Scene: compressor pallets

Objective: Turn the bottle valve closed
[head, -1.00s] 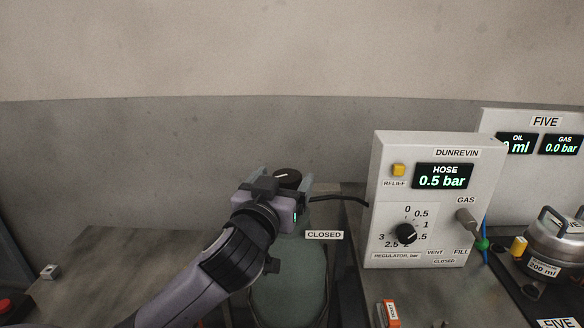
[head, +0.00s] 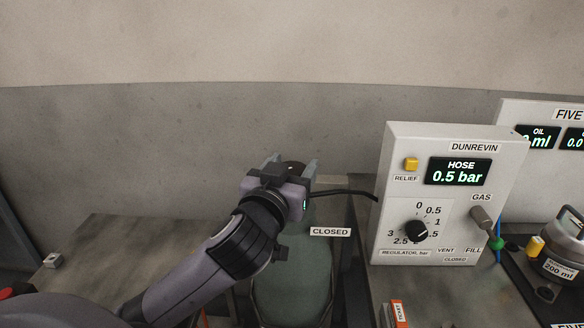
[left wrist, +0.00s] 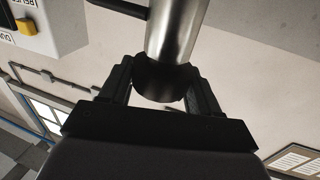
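The bottle valve is a dark round knob (head: 293,167) on top of a grey-green bottle (head: 290,285). My left gripper (head: 292,164) has its two fingers on either side of the knob, one to the left and one to the right. In the left wrist view the dark knob (left wrist: 160,82) sits between the fingers at the end of a shiny metal cylinder (left wrist: 178,30). The fingers look open around it, with light gaps beside the knob; contact at the tips is hard to judge. A CLOSED label (head: 330,231) shows beside the bottle. My right gripper is not in view.
A DUNREVIN panel (head: 393,185) stands to the right, its display (head: 459,171) reading HOSE 0.5 bar. A black hose (head: 345,193) runs from the bottle's top towards it. A grey bench (head: 110,260) lies left. A ticket (head: 398,313) lies in front of the panel.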

